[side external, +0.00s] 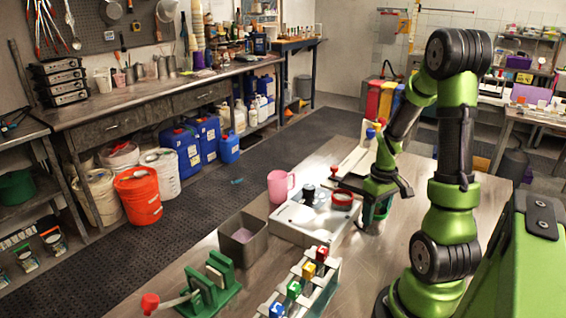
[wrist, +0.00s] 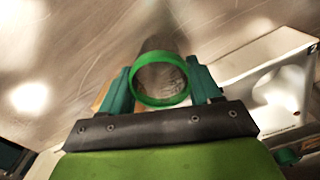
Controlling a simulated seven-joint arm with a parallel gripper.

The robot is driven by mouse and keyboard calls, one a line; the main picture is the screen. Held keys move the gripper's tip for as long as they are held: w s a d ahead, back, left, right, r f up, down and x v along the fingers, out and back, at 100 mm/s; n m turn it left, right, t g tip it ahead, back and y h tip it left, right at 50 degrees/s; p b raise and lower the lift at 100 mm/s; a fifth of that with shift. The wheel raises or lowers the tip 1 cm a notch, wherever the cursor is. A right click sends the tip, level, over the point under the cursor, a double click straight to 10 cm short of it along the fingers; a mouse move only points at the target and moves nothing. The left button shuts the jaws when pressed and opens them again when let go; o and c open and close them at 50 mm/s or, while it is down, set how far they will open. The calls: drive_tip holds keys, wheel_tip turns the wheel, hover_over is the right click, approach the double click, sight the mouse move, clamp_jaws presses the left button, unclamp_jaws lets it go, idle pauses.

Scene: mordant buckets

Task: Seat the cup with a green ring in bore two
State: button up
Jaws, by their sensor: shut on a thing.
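The cup with a green ring (wrist: 160,100) is between the two teal fingers of my gripper (wrist: 162,84) in the wrist view. My gripper is shut on it, and I look into its open mouth. In the side view my gripper (side external: 377,209) is just right of the white block (side external: 300,228), low over the table, and the cup is mostly hidden by it. A red-ringed cup (side external: 343,201) and a black piece (side external: 308,193) are at the block.
A pink mug (side external: 280,187) stands behind the block and a grey open bin (side external: 244,226) stands left of it. A rack with coloured blocks (side external: 308,283) and a green fixture with a red-knobbed lever (side external: 207,290) are in front.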

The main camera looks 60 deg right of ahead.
wheel_tip(320, 180, up, 9)
drive_tip(key=shift+w+f, duration=0.1)
drive_tip(key=shift+w, duration=0.05)
drive_tip(key=w+a+r, duration=0.2)
drive_tip(key=w+a, duration=0.8)
drive_tip(key=a, duration=0.2)
drive_tip(key=f, duration=0.9)
drive_tip(key=shift+s+d+f, duration=0.15)
drive_tip(key=shift+d+f, duration=0.05)
drive_tip(key=shift+d, duration=0.05)
drive_tip(key=shift+f, duration=0.15)
drive_tip(key=o, duration=1.2)
